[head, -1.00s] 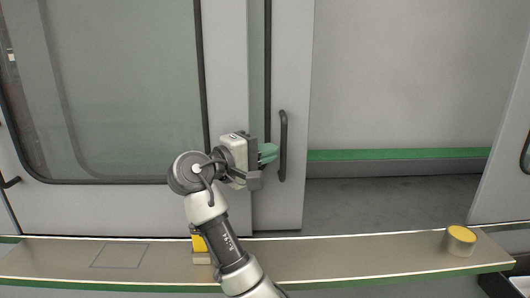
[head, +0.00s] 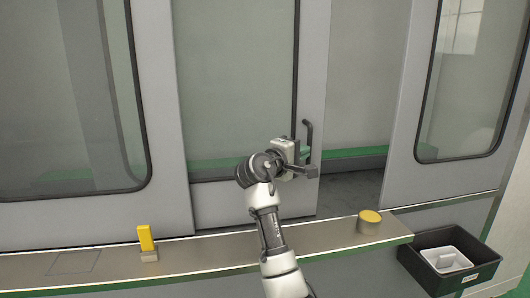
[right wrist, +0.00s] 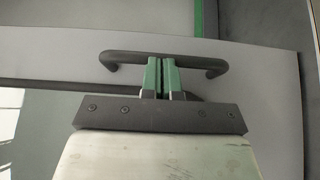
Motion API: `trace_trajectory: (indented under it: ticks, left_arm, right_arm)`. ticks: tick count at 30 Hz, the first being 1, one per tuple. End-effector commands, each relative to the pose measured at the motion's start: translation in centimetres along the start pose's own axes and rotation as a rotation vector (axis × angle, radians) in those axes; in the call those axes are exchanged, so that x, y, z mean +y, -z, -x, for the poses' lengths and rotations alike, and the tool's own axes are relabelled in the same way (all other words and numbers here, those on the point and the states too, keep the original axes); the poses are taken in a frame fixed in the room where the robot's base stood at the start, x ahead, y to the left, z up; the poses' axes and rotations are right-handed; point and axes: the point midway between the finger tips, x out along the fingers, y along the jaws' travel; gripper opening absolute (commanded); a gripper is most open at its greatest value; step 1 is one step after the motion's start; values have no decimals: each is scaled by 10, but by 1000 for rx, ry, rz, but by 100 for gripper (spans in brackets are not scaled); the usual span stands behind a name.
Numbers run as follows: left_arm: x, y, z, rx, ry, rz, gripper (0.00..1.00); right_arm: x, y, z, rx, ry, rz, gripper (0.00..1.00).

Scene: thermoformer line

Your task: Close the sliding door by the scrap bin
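The grey sliding door (head: 312,60) with its large window stands partly open in the head view. A gap shows between its right edge and the fixed panel (head: 400,150) on the right. Its dark upright handle (head: 309,132) is near that edge. My right gripper (head: 303,152) is at the handle, from its left side. In the right wrist view, the green fingers (right wrist: 161,75) are together with only a thin slit between them. Their tips overlap the middle of the handle bar (right wrist: 125,57), which runs across both fingers. My left gripper is out of view.
A black bin (head: 410,262) with a white container (head: 446,260) inside stands at the lower right. A ledge (head: 200,257) runs below the door, bearing a yellow-topped round button post (head: 369,222) and a yellow upright piece (head: 146,238).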

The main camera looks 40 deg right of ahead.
Motion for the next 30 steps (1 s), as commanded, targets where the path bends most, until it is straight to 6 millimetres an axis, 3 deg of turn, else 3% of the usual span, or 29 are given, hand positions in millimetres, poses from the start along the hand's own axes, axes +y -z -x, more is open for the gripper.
trace_trajectory:
  ticks: [1, 6, 15, 24, 30]
  left_arm:
    - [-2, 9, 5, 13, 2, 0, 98]
    - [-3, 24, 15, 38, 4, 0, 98]
    - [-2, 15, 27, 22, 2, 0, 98]
    - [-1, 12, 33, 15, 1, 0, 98]
    - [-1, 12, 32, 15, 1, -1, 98]
  right_arm:
    - [3, -12, -18, -3, -3, 3, 0]
    - [3, -45, -68, -2, -4, 4, 0]
    - [2, -94, -143, 1, -1, 4, 0]
    - [0, -120, -184, 4, 0, 3, 0]
    - [-1, -122, -186, 4, 1, 2, 0]
